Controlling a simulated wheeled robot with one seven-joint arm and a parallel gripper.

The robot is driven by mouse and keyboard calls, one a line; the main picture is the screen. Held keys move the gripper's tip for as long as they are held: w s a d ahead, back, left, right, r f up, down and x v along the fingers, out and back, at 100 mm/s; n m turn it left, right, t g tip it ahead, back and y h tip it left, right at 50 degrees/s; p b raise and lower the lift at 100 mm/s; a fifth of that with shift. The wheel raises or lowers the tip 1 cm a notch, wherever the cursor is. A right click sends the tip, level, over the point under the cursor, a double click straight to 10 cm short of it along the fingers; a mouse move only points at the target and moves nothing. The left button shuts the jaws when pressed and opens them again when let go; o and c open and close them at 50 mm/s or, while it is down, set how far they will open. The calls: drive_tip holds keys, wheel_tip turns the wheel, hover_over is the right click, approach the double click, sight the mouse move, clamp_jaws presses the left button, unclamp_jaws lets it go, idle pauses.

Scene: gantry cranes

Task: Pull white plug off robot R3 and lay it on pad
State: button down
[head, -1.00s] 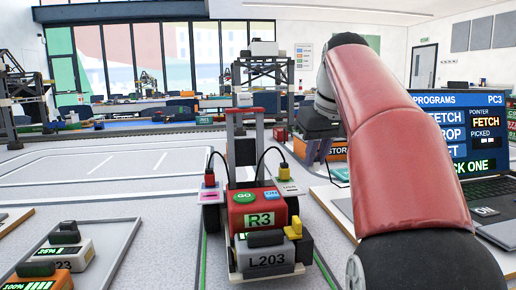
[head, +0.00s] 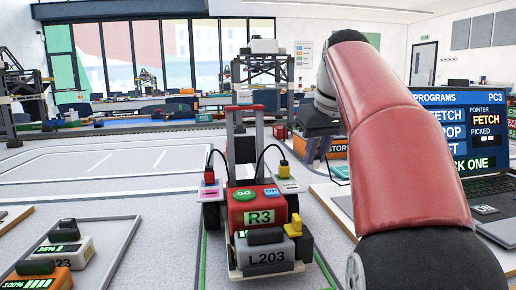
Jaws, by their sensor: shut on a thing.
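Robot R3 (head: 263,217) is a small red wheeled machine with green and blue buttons and a grey L203 block (head: 266,257) on its front. A red plug (head: 209,176) and a yellow plug (head: 283,170) with black cables stand on its left and right sides. I cannot make out a white plug on it. My gripper (head: 311,150) is right of and behind R3, mostly hidden by my own red arm. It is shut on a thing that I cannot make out. I cannot tell which surface is the pad.
A laptop (head: 487,195) stands on a board at the right, beyond my arm. An orange store box (head: 337,149) is behind my gripper. At the left, a tray (head: 125,240) holds battery blocks (head: 68,250). The floor at the left middle is open, marked with white lines.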

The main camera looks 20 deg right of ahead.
drive_tip(key=shift+w+f, duration=0.25)
drive_tip(key=shift+f, duration=0.1)
idle(0.3)
drive_tip(key=shift+s+d, duration=0.1)
